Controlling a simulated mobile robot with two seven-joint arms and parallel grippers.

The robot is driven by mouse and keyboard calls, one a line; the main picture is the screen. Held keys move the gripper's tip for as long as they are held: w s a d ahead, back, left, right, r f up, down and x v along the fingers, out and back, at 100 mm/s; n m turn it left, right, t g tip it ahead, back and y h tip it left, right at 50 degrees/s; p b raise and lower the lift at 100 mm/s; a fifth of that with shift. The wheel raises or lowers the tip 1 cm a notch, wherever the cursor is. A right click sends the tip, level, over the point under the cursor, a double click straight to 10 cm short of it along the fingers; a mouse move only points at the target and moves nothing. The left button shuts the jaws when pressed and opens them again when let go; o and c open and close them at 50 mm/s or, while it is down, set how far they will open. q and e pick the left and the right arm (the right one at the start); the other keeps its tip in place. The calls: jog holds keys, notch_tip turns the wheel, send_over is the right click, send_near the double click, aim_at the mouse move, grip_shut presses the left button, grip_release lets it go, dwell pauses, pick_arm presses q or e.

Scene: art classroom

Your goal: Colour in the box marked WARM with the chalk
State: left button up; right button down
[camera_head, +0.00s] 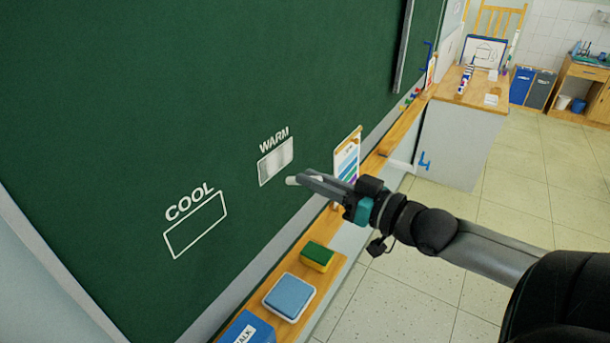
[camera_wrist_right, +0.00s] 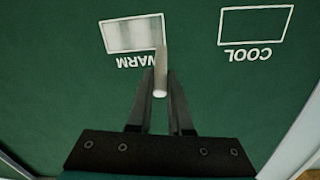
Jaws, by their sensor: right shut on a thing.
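The box marked WARM (camera_head: 276,161) is on the green chalkboard (camera_head: 200,70) and is filled with whitish chalk, somewhat uneven in tone. It also shows upside down in the right wrist view (camera_wrist_right: 133,35). The box marked COOL (camera_head: 196,225) is an empty outline to its lower left. My right gripper (camera_head: 306,178) is shut on a white chalk stick (camera_head: 291,180), just right of the WARM box. The chalk (camera_wrist_right: 160,75) sticks out past the fingertips towards the board; I cannot tell whether it touches. My left gripper is not in view.
A wooden ledge (camera_head: 330,265) below the board holds a green and yellow sponge (camera_head: 317,256), a blue block in a pale tray (camera_head: 289,296) and a blue chalk box (camera_head: 246,329). A small colour chart (camera_head: 346,157) stands behind my gripper. A table (camera_head: 462,92) stands further back.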

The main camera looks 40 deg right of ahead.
dwell(0.5)
jog(key=shift+w+a+f+t+y+b, duration=0.1)
jog(key=shift+w+a+f+t+b, duration=0.25)
jog(key=shift+w+f+b, duration=0.4)
jog(key=shift+w+a+f+t+y+b, duration=0.1)
jog(key=shift+w+a+f+t+b, duration=0.35)
jog(key=shift+w+b, duration=0.5)
jog(key=shift+w+a+f+t+y+b, duration=0.1)
jog(key=shift+w+a+f+t+b, duration=0.15)
jog(key=shift+w+f+b, duration=0.6)
jog(key=shift+s+r, duration=0.1)
jog(key=shift+s, duration=0.05)
jog(key=shift+w+a, duration=0.2)
jog(key=shift+w, duration=0.4)
jog(key=shift+b, duration=0.3)
